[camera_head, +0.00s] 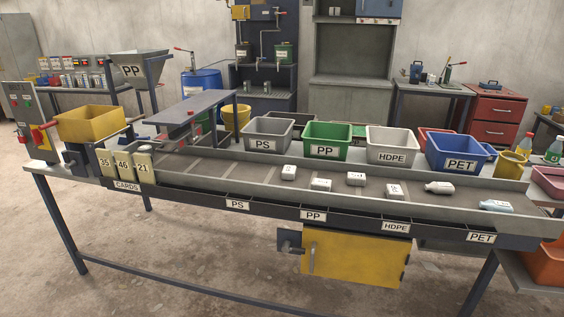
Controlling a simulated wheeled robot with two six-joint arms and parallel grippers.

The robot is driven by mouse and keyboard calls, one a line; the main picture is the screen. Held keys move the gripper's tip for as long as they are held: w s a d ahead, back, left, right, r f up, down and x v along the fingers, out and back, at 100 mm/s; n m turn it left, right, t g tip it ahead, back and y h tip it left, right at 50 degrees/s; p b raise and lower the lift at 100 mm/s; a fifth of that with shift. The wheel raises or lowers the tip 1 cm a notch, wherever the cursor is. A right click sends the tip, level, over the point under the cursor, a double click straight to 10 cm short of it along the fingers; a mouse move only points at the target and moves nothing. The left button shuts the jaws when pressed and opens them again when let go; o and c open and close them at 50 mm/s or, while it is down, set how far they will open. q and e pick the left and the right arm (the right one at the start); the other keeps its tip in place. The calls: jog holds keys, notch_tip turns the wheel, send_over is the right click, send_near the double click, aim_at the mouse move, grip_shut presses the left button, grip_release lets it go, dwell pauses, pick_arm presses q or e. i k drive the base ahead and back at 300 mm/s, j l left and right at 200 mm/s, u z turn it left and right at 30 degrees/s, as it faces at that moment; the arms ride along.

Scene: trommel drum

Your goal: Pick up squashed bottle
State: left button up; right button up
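Several small whitish items lie in a row on the grey sorting belt (235,172). At its right end a pale, flat-looking item (496,206) lies near the front edge, above the front PET label. Left of it a rounded bottle (439,187) lies on its side. Further left are boxier pieces: one (394,191), one (356,179), one (321,184) and one (289,172). Which of them is the squashed bottle is hard to tell at this size; the flat right-end item looks most like it. Neither of my grippers is in view.
Behind the belt stand a grey PS bin (267,134), a green PP bin (326,140), a light grey HDPE bin (391,146) and a blue PET bin (459,154). Raised rims edge the belt. A yellow box (355,256) hangs below. Floor in front is clear.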

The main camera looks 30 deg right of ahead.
aim_at(491, 206)
jog(key=z, duration=2.4)
jog(key=i+j+z, duration=0.1)
jog(key=i+j, duration=0.2)
jog(key=i, duration=0.2)
